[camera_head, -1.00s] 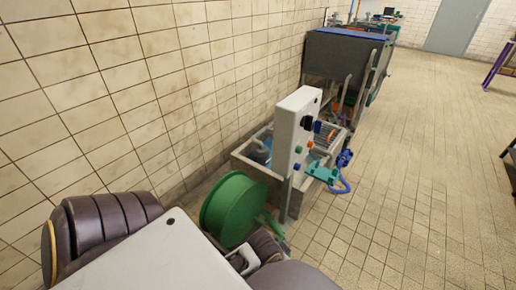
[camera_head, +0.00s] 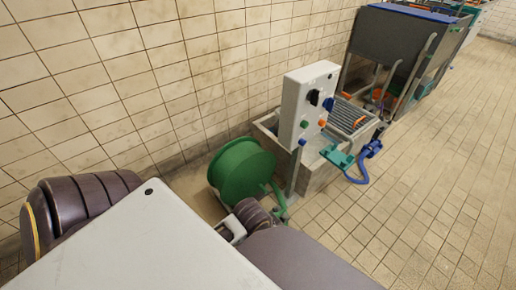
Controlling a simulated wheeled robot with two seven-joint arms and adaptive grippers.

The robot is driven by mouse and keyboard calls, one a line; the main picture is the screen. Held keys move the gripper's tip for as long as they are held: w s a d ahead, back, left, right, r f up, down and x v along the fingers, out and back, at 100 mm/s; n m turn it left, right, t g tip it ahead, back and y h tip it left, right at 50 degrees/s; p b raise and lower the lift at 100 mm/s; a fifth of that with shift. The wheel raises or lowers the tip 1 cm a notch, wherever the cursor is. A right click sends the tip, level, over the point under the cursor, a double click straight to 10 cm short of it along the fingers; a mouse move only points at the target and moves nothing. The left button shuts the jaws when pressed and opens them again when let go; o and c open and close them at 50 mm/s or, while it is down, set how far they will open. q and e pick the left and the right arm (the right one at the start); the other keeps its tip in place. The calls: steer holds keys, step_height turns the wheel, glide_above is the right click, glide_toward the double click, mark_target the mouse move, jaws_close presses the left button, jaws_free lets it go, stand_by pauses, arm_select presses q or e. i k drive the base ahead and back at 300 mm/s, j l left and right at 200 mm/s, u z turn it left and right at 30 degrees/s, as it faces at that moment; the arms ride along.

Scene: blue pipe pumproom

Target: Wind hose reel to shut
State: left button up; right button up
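The green hose reel (camera_head: 241,170) stands on the floor by the tiled wall, just beyond my body. A green arm or bracket (camera_head: 280,196) shows at its right side. Parts of my own arm cover the reel's lower front, and neither gripper's fingers can be made out. How far the reel is wound cannot be told from here.
A white control panel (camera_head: 308,100) with coloured knobs stands right of the reel, before a grey basin (camera_head: 321,176) with a blue hose (camera_head: 360,172) and a teal part (camera_head: 337,157). A dark grey tank (camera_head: 402,50) stands behind. The tiled floor on the right is clear.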

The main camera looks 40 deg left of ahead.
mark_target(241, 169)
steer(key=i+l+u, duration=0.25)
steer(key=l+u, duration=0.25)
steer(key=i+l+u, duration=0.5)
steer(key=l+u, duration=0.25)
steer(key=i+l+u, duration=0.2)
steer(key=l, duration=0.15)
steer(key=i+l+u, duration=0.25)
steer(key=u, duration=0.15)
steer(key=i+l+u, duration=0.15)
steer(key=l+u, duration=0.2)
steer(key=l, duration=0.15)
steer(key=i+l+u, duration=0.3)
steer(key=u, duration=0.15)
